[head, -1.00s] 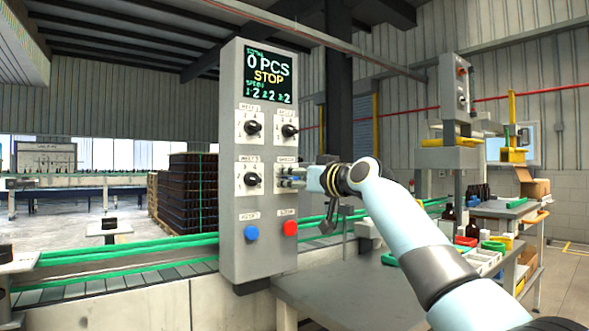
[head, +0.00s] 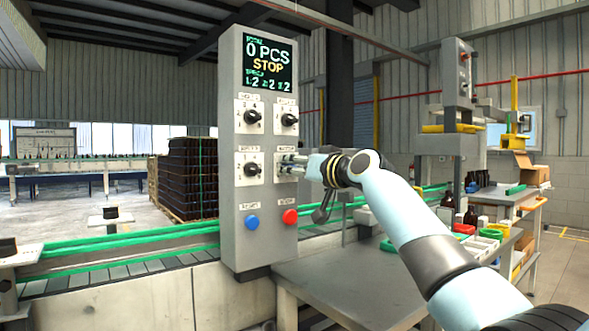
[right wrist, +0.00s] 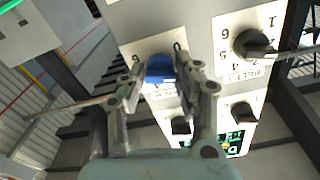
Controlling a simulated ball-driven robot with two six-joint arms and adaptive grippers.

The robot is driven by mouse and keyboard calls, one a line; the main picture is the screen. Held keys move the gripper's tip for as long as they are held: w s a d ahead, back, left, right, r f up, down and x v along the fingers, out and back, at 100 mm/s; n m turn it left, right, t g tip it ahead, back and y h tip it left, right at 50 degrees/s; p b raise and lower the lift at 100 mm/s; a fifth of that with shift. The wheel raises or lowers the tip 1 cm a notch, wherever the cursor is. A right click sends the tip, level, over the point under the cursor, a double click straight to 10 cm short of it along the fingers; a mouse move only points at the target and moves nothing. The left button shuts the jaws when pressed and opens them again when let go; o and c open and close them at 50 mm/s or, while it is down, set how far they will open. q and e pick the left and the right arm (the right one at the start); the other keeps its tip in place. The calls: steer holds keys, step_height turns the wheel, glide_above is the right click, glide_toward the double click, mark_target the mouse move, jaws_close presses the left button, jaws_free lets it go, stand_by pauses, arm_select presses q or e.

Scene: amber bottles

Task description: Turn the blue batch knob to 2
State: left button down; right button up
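The blue batch knob (right wrist: 160,68) shows in the right wrist view on the light grey control panel (head: 243,205), with printed digits close by. My right gripper (right wrist: 160,72) has one finger on each side of the knob, with little or no gap, and looks closed on it. The knob's pointer and setting are hidden by the fingers. In the head view my right gripper (head: 290,164) is at the lower right dial of the panel and covers the knob. The panel screen (head: 267,64) reads 0 PCS and STOP. My left gripper is not in view.
Black knobs sit close by at the upper left (head: 252,116), upper right (head: 289,119) and lower left (head: 252,169). A blue button (head: 252,222) and a red button (head: 290,216) are below. A conveyor (head: 130,245) and a grey table (head: 350,285) flank the panel.

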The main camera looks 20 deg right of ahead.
steer(key=o, duration=0.3)
steer(key=shift+o, duration=0.2)
steer(key=v, duration=1.2)
